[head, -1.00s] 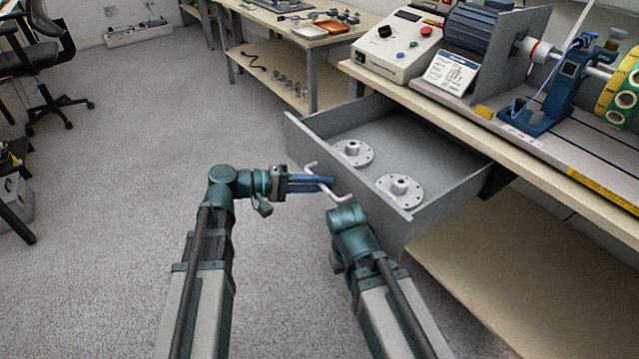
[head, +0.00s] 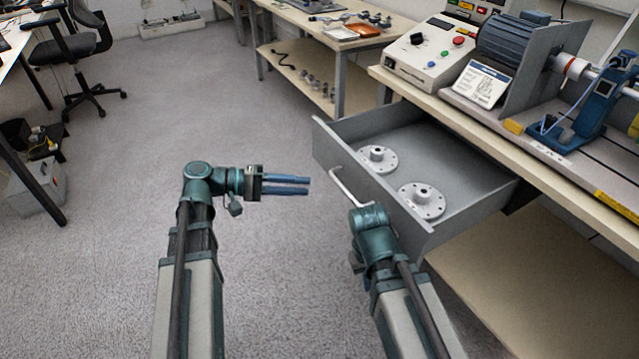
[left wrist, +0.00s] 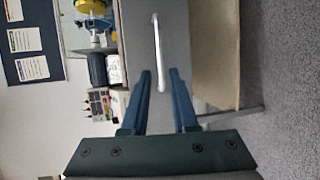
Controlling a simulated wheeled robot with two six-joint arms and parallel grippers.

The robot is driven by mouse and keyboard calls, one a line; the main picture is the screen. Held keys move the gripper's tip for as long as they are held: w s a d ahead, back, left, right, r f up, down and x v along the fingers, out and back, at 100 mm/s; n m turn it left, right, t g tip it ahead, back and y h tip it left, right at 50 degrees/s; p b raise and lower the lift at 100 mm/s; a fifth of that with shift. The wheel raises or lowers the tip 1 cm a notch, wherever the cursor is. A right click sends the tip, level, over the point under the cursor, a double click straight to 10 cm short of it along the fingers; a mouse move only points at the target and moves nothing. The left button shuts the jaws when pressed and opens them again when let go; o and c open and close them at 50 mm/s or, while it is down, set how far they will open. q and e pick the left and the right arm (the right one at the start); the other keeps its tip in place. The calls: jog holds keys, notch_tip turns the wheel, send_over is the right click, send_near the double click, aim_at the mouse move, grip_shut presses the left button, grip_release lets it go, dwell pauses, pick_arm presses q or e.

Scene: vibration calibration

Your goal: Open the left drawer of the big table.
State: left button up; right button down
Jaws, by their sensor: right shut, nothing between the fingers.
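The grey left drawer (head: 470,207) of the big table (head: 490,118) stands pulled well out, and I see into it. Its pale bar handle (head: 347,188) is on the front panel. My left gripper (head: 308,185) is left of the handle in the head view, open and empty, with a gap to it. In the left wrist view my left gripper (left wrist: 160,75) has its blue fingers apart, and the handle (left wrist: 156,50) shows beyond them. My right arm ends just below the handle in the head view; its fingers are hidden.
Two flanged metal discs (head: 377,159) (head: 421,201) lie in the drawer. A control box (head: 428,55) and a motor rig (head: 515,45) stand on the table. A lower shelf (head: 530,290) is under it. Open carpet (head: 180,110) lies to the left.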

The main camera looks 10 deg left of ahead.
pick_arm(q)
jog(key=shift+v, duration=1.25)
jog(key=s+d+f+m+g+y, duration=0.2)
jog(key=s+d+f+m+y, duration=0.3)
jog(key=f+y, duration=0.35)
jog(key=s+d+f+m+g+y, duration=0.2)
jog(key=s+d+f+y, duration=0.2)
jog(key=s+f+y, duration=0.4)
notch_tip(320, 180, up, 32)
jog(key=p, duration=3.3)
jog(key=shift+w+f, duration=0.2)
jog(key=shift+w, duration=0.2)
